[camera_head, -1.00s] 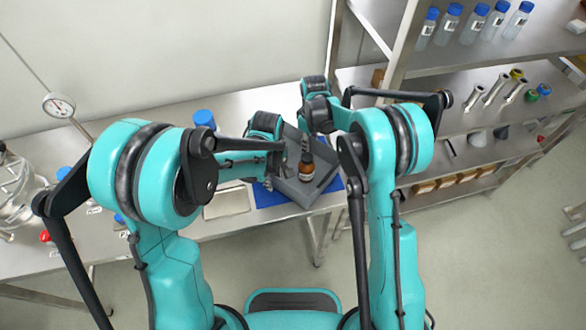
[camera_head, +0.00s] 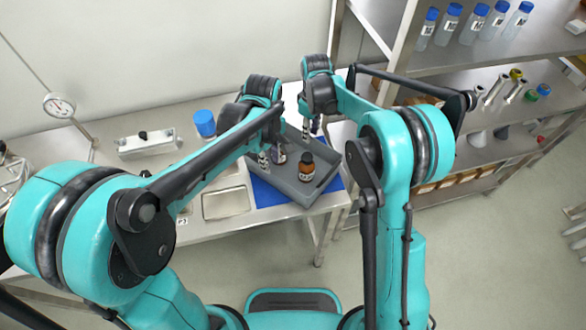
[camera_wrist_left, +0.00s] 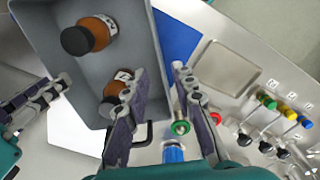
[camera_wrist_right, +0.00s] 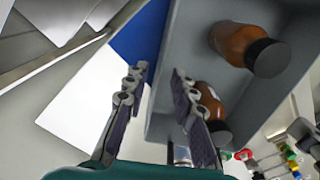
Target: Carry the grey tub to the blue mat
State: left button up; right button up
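The grey tub (camera_head: 294,189) sits on the blue mat (camera_head: 264,193), which shows along its near edges. The tub holds a brown bottle with a black cap (camera_head: 306,167) and a second brown bottle (camera_wrist_left: 118,88), partly hidden by my left gripper. My left gripper (camera_head: 263,158) is at the tub's left side; in its wrist view its fingers (camera_wrist_left: 160,72) are apart, one on either side of the tub's wall line. My right gripper (camera_head: 313,133) is at the tub's far side, its fingers (camera_wrist_right: 160,72) also apart about a wall. Contact with the walls cannot be told.
A shallow metal tray (camera_head: 226,203) lies left of the mat. A blue-lidded jar (camera_head: 204,124) and a silver fixture (camera_head: 148,142) stand behind it. Shelves at the right hold blue-capped bottles (camera_head: 480,22) and metal fittings. The floor in front is clear.

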notch_tip(320, 180, up, 5)
jog(key=shift+r, duration=0.2)
pick_arm(q)
jog(key=o, duration=1.2)
notch_tip(320, 180, up, 7)
jog(key=p, duration=0.5)
pick_arm(e)
notch_tip(320, 180, up, 5)
jog(key=shift+r, duration=0.15)
jog(key=o, duration=1.2)
